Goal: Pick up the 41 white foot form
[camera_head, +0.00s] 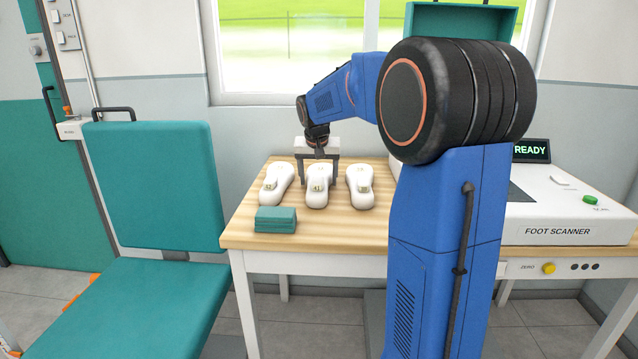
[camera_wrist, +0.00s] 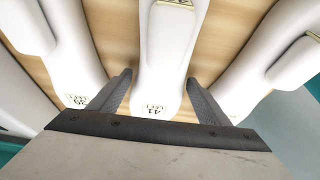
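Three white foot forms lie side by side on the wooden table. The middle one, the 41 foot form (camera_head: 317,195), shows its "41 LEFT" label in the wrist view (camera_wrist: 165,60). My gripper (camera_head: 319,181) is over the middle form and points down. In the wrist view my gripper (camera_wrist: 159,80) is open, with one finger on each side of the 41 form and narrow gaps showing. How low the fingertips reach beside the form is hard to tell.
A teal block stack (camera_head: 275,219) sits at the front of the table (camera_head: 335,232). A foot scanner (camera_head: 560,222) stands right; a teal chair (camera_head: 155,190) is left.

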